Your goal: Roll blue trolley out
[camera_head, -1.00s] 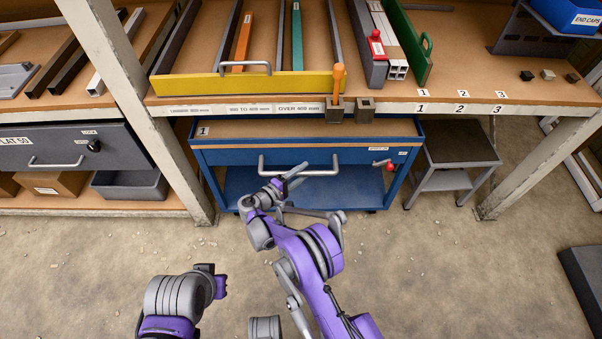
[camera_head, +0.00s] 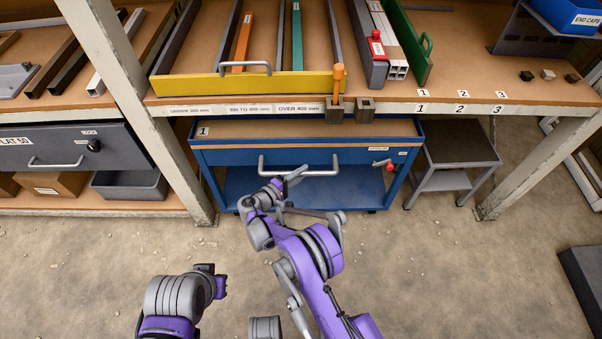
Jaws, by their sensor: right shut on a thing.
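The blue trolley (camera_head: 350,156) stands under the bench, with a brown top and a "1" label at its left corner. A grey bar handle (camera_head: 327,172) runs across its front. My right gripper (camera_head: 294,176) is at the left-middle part of this handle and is shut on it. The fingers partly hide the bar. A small lever with a red knob (camera_head: 390,167) sits at the right of the trolley front. My left arm shows at the lower left, over the floor and away from the trolley; its gripper cannot be made out.
A white bench leg (camera_head: 136,95) stands close to the trolley's left side. A grey step stool (camera_head: 458,158) is close on its right. Another bench leg (camera_head: 535,165) stands further right. The concrete floor (camera_head: 430,270) in front is clear, except a dark slab (camera_head: 585,285) at far right.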

